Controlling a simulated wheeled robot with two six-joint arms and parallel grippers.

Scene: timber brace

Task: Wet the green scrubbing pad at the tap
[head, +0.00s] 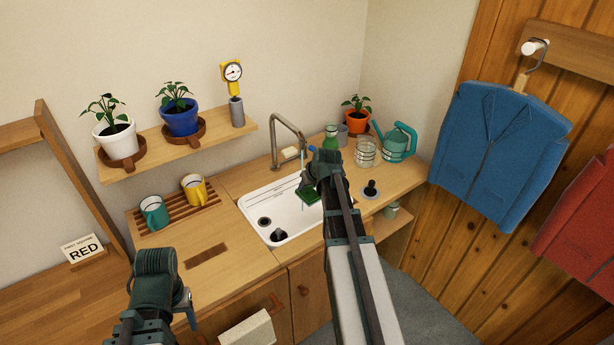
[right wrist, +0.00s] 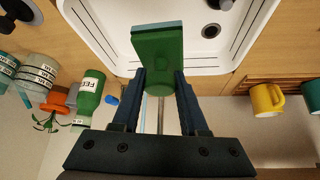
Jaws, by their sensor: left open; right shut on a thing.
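The green scrubbing pad (right wrist: 158,48) is a green block with a pale blue edge and a rounded green grip. My right gripper (right wrist: 160,88) is shut on that grip; in the head view the gripper (head: 312,185) is over the sink's right part, partly hiding the pad (head: 308,196). The white sink (head: 268,207) is set in the counter. The metal tap (head: 284,120) arches over it from behind. A thin pale blue line runs down near the spout beside the pad; I cannot tell whether it touches it. My left gripper (head: 188,305) is open at the lower left, away from the sink.
Teal (head: 154,213) and yellow (head: 194,190) mugs stand on a slatted rack left of the sink. A green bottle (head: 331,137), glass jar (head: 366,152) and teal watering can (head: 398,142) stand behind right. A dark plug-like object (head: 371,189) lies on the right counter.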

